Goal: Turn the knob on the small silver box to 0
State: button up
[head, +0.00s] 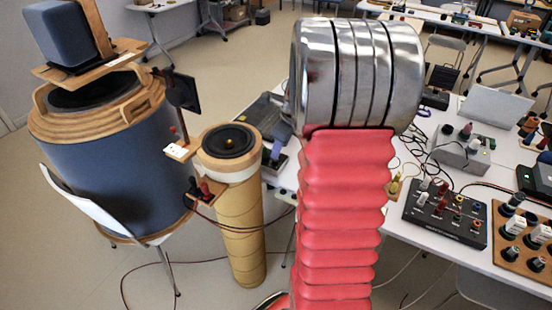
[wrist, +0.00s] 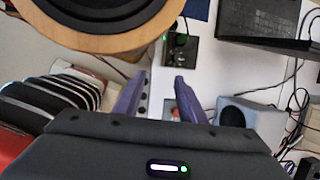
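A small dark-and-grey box (wrist: 194,55) with a dark round knob and a green glow stands on the white table in the wrist view, ahead of my fingers. I cannot read its scale or the knob's setting. It seems to be the small box (head: 275,166) left of my arm in the head view. My gripper (wrist: 159,80) has two purple fingers, apart with nothing between them. The knob lies beyond the right fingertip, not between the fingers. In the head view my arm hides most of the gripper; a purple finger shows beside the box.
A wood-rimmed speaker column (head: 230,145) stands close left of the box; its rim (wrist: 150,30) fills the wrist view's upper left. A dark laptop (wrist: 262,25) lies to the right. A grey box with a round opening (wrist: 250,115) and cables are near the right finger.

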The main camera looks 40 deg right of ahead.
aim_at(275, 162)
jog(key=d+m, duration=0.1)
jog(key=m, duration=0.1)
jog(key=w+d+m, duration=0.1)
jog(key=m, duration=0.1)
jog(key=w+d+m, duration=0.1)
jog(key=shift+d+f+m+t, duration=0.25)
jog(key=shift+m+t, duration=0.05)
jog(key=shift+m, duration=0.1)
jog(key=shift+f, duration=0.1)
jog(key=x, duration=1.3)
jog(key=shift+w+d+f, duration=0.1)
jog(key=shift+d+f, duration=0.15)
jog(key=shift+f, duration=0.05)
jog(key=shift+c, duration=0.2)
grip_shut()
